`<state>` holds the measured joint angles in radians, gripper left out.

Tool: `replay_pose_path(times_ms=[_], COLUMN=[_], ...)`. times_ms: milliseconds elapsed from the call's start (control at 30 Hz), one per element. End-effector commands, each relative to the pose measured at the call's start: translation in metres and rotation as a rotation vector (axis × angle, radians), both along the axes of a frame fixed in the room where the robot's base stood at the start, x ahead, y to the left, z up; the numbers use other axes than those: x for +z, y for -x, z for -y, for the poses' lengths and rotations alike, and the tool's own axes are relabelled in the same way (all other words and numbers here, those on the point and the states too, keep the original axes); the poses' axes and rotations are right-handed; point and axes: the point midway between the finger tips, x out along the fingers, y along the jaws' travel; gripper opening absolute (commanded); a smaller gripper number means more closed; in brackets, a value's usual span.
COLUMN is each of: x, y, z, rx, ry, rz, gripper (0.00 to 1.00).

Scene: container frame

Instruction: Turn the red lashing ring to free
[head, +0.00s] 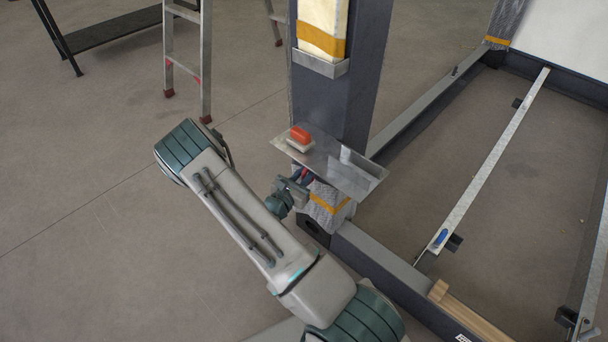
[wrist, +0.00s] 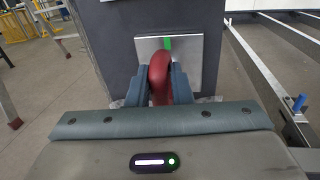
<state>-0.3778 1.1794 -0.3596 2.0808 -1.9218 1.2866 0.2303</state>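The red lashing ring (wrist: 160,75) stands out from a metal plate (wrist: 200,62) on the dark post in the wrist view. A green mark (wrist: 168,43) shows on the plate just above the ring. My gripper (wrist: 161,88) has one finger on each side of the ring, and the ring fills the gap between them. In the head view my gripper (head: 302,182) is at the post's foot, under a metal shelf. Only a small red bit of the ring shows there, and the shelf and gripper hide most of it.
The metal shelf (head: 345,172) juts out just above my gripper, with an orange-red block (head: 300,135) on it. Wrapping with a yellow strap (head: 330,205) is beside the gripper. A ladder (head: 205,60) stands behind. Frame rails (head: 490,170) run at right.

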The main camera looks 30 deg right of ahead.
Motion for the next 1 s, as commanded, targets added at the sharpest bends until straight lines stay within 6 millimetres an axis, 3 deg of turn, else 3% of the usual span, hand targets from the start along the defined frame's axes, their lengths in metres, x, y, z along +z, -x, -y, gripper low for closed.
replay_pose_path(times_ms=[1000], x=[-0.0004], y=[-0.0012], z=[-0.0018], rx=[0.008], ry=[-0.029], rz=[0.083], gripper=[0.00])
